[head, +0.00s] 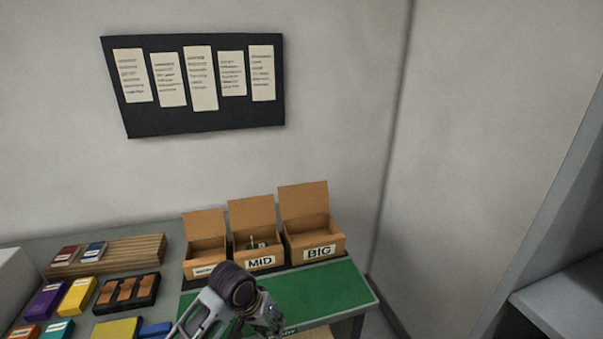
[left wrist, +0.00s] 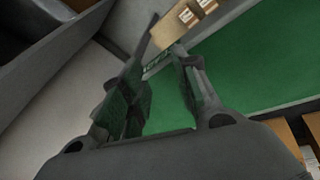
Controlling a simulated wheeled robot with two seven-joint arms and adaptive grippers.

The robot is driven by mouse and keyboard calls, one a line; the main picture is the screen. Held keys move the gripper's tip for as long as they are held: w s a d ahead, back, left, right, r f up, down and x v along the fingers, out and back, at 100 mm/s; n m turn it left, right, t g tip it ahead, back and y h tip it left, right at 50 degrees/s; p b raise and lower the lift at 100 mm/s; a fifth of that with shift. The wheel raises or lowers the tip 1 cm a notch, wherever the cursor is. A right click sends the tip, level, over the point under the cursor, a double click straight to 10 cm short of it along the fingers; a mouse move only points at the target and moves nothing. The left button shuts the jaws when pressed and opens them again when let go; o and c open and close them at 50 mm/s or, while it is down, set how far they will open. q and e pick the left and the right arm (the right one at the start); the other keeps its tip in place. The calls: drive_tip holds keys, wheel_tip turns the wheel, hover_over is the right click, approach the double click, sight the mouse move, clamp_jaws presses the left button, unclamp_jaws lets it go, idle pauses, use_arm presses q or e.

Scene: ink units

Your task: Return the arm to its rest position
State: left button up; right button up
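My left arm comes in at the bottom of the head view, and my left gripper (head: 268,318) is low in front of the green mat, partly cut off by the lower edge. In the left wrist view the two fingers of the left gripper (left wrist: 160,65) stand apart, with nothing held between them. The green mat (left wrist: 260,60) lies beyond and to the right of the fingers. My right arm and gripper are not in view.
Three open cardboard boxes, including MID (head: 260,263) and BIG (head: 320,253), stand behind the green mat (head: 325,290). Colored packs, such as a purple one (head: 47,299), and a black tray (head: 103,307) lie left. A black board (head: 200,120) hangs on the wall.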

use_arm(q)
drive_tip(key=s+a+f+t+y, duration=0.1)
drive_tip(key=s+a+f+y, duration=0.1)
drive_tip(key=s+a, duration=0.5)
drive_tip(key=s+a+f+t+y, duration=0.1)
drive_tip(key=s+a+f, duration=0.2)
drive_tip(key=s+a, duration=0.45)
drive_tip(key=s+f+g, duration=0.2)
drive_tip(key=s+f, duration=0.1)
drive_tip(key=f, duration=3)
drive_tip(key=s+a+f, duration=0.2)
drive_tip(key=s+f, duration=0.7)
drive_tip(key=s, duration=0.2)
drive_tip(key=s+a+f, duration=0.2)
drive_tip(key=s+f, duration=0.8)
drive_tip(key=s, duration=0.1)
drive_tip(key=shift+a+f+g, duration=0.25)
drive_tip(key=shift+a+g, duration=0.1)
drive_tip(key=shift+g, duration=0.05)
